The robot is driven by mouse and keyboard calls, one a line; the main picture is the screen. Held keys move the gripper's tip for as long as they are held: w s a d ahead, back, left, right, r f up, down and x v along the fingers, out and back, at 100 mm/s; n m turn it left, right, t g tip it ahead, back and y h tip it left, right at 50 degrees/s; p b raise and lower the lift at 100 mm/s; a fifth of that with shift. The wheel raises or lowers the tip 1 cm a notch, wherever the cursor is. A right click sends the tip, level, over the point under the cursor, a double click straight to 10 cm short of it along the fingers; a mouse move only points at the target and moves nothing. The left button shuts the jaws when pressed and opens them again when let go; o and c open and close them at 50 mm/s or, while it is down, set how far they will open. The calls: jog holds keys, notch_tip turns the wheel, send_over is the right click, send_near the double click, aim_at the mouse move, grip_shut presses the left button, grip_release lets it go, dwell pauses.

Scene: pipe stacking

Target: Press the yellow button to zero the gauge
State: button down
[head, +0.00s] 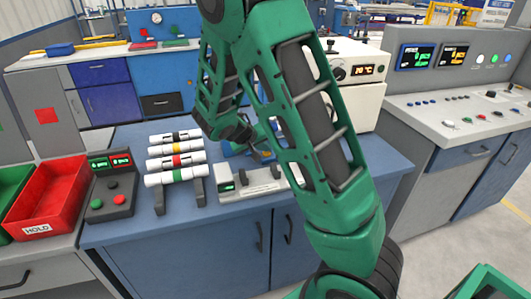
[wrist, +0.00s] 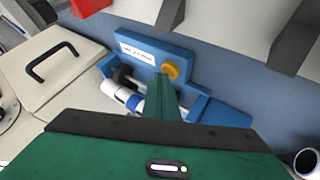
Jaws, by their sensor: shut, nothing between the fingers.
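The yellow button (wrist: 170,70) is a round knob on the back plate of a blue fixture (wrist: 205,107) in the wrist view. My gripper (wrist: 162,78) is shut and empty. Its green fingertips point at the fixture, just below and left of the button in the picture; I cannot tell whether they touch it. A white pipe with a blue band (wrist: 125,97) lies in the fixture, left of the fingers. In the head view the blue fixture (head: 231,150) is partly hidden behind my arm, and the button cannot be made out.
A rack of white banded pipes (head: 175,163) stands on the blue bench (head: 130,225), left of my arm. A pale device with a small display (head: 235,187) is at the bench front. A red HOLD bin (head: 50,200) and a button box (head: 110,197) are at left. A cream oven (head: 355,85) stands behind.

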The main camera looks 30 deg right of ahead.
aim_at(265, 154)
jog(key=shift+r, duration=0.9)
notch_tip(265, 154, up, 5)
dwell(0.6)
dwell(0.7)
